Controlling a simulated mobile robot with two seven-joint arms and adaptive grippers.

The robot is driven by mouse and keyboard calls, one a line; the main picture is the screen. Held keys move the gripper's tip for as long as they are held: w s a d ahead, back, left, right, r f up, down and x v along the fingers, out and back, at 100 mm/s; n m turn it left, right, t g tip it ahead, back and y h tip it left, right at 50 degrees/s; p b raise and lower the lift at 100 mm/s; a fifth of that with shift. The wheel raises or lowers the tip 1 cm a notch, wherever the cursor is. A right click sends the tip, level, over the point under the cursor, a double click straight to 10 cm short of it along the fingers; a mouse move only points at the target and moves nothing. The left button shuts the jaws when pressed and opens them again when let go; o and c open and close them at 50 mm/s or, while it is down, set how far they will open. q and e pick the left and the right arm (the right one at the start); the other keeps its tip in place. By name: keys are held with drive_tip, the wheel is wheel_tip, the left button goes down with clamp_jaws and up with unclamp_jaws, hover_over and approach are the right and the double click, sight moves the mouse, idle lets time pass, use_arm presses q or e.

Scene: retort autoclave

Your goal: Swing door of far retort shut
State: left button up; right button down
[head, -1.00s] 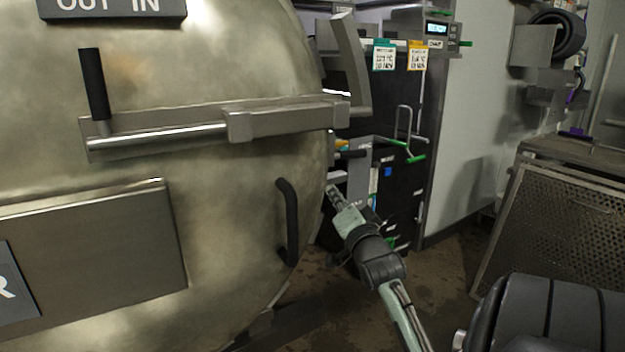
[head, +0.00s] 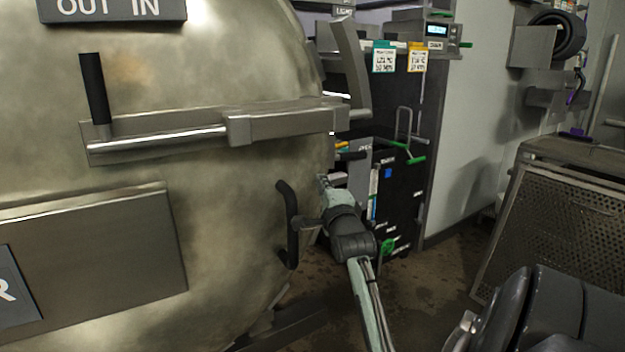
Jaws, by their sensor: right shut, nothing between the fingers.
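The big round metal retort door (head: 235,185) fills the left of the head view. It carries a horizontal locking bar (head: 180,133) with a black upright handle (head: 94,90), and a black curved grab handle (head: 291,225) near its right edge. My right gripper (head: 322,181) is shut and empty at the door's right edge, just right of and above the grab handle. Its tip looks close to the rim; I cannot tell whether it touches. My left gripper is not in view.
A dark control cabinet (head: 400,200) with tags and green levers stands behind my right gripper. A perforated metal crate (head: 560,235) is at the right. Wet brown floor (head: 450,285) lies open between them.

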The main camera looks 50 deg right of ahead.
drive_tip(key=shift+w+a+r, duration=0.1)
drive_tip(key=shift+w+a, duration=0.05)
drive_tip(key=shift+w, duration=0.5)
drive_tip(key=shift+w+a+r, duration=0.1)
drive_tip(key=shift+w, duration=0.5)
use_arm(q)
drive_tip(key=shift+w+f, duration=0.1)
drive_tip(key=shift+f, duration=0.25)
use_arm(e)
drive_tip(key=shift+w, duration=0.1)
